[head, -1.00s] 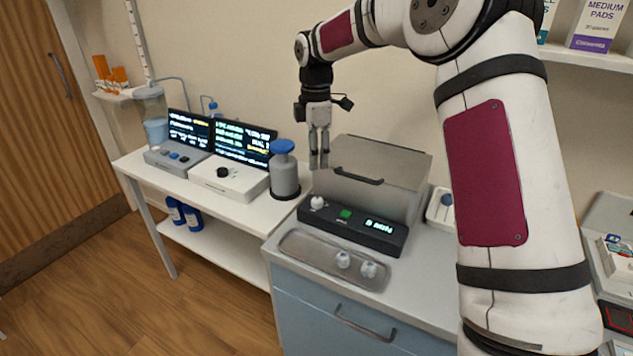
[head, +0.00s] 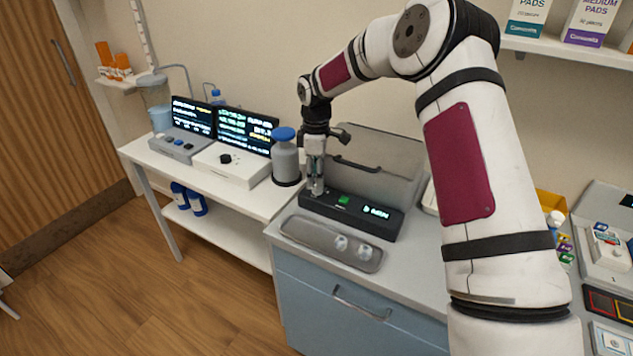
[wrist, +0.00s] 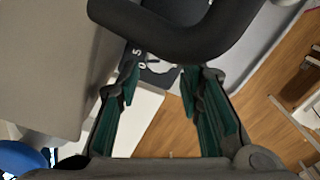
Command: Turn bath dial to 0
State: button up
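The bath is a grey-lidded box (head: 385,160) with a black control panel (head: 335,213) along its front. The panel carries a green button (head: 344,199) and a lit display (head: 376,212) too blurred to read surely. My gripper (head: 316,190) points down at the panel's left end, where it hides the white dial in the head view. In the wrist view, my gripper (wrist: 161,80) has its teal fingers apart. Beyond the fingertips, part of the pale dial (wrist: 156,67) and printed marks show on the black panel. A dark curved bar hides the rest. I cannot tell whether the fingers touch the dial.
The lid handle (head: 355,165) is close beside my gripper. A metal tray (head: 310,237) with small white items lies in front of the panel. A blue-capped grey bottle (head: 286,162) stands to the left, with white and grey devices beyond it.

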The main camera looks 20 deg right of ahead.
jog(key=shift+f, duration=1.35)
jog(key=shift+c, duration=0.4)
grip_shut()
jog(key=n+b, duration=0.1)
jog(key=n, duration=0.1)
jog(key=shift+n+b, duration=0.35)
jog(key=shift+n, duration=0.05)
jog(key=shift+s+n+b, duration=0.1)
jog(key=shift+n+b, duration=0.65)
jog(key=shift+n, duration=1.45)
